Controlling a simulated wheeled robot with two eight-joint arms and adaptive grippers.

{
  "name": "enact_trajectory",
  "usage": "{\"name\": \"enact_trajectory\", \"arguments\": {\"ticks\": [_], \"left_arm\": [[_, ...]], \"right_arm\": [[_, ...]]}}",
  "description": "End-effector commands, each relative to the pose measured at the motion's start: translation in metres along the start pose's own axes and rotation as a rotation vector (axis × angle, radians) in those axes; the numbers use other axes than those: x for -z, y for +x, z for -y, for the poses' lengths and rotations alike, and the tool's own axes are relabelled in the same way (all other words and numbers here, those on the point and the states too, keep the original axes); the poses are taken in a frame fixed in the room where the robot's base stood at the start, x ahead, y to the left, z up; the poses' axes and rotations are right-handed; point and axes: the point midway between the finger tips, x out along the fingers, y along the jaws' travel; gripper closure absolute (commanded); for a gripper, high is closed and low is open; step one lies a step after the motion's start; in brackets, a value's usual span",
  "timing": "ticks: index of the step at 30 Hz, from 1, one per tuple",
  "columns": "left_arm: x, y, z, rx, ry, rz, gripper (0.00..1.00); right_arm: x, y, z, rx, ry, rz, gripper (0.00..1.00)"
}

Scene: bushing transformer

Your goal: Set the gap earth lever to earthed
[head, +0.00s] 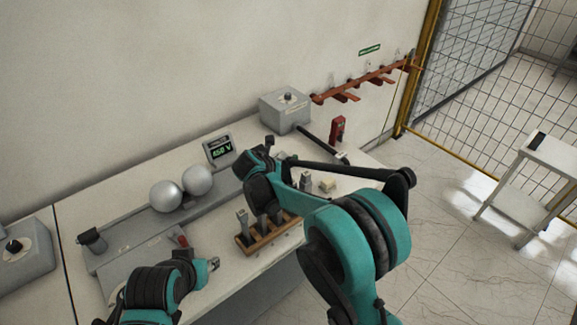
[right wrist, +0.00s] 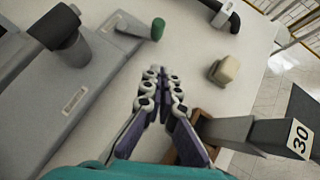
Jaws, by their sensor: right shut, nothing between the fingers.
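A short lever with a green knob (right wrist: 157,29) stands at the end of the grey base (right wrist: 75,95) in the right wrist view. A red-handled part (head: 183,240) shows on the grey bench unit in the head view. No label tells which is the gap earth lever. Two metal spheres (head: 165,195) stand on the long grey base. My right gripper (right wrist: 157,76) is shut and empty, with its fingertips short of the green knob and apart from it. My left gripper (head: 213,264) is low at the bench front; its fingers are too small to read.
A wooden rack (head: 250,240) holds several grey blocks, one marked 30 (right wrist: 298,140). A cream block (right wrist: 224,70) lies on the bench. A display (head: 219,150) reads about 450 V. A grey box (head: 285,110) and a black rod (head: 322,144) are at the back.

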Motion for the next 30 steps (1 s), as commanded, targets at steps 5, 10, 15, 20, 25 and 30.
{"name": "enact_trajectory", "arguments": {"ticks": [5,10,15,20,25,30], "left_arm": [[0.006,-0.008,0.0,0.0,0.0,0.0,0.6],[0.007,-0.01,0.0,0.0,0.0,0.0,0.6],[0.007,-0.01,0.0,0.0,0.0,0.0,0.6],[0.007,-0.01,0.0,0.0,0.0,0.0,0.6],[0.007,-0.01,0.0,0.0,0.0,0.0,0.6],[0.015,-0.02,0.0,0.0,0.0,0.0,0.6]], "right_arm": [[-0.001,-0.034,0.001,-0.002,-0.001,0.0,1.0],[0.0,-0.048,0.002,0.0,0.0,-0.001,1.0],[0.0,-0.05,0.003,0.0,0.0,0.0,1.0],[0.0,-0.05,0.003,0.0,0.0,0.0,1.0],[0.0,-0.05,0.002,0.0,0.0,0.0,1.0],[-0.009,-0.058,0.002,0.0,0.0,0.0,1.0]]}}
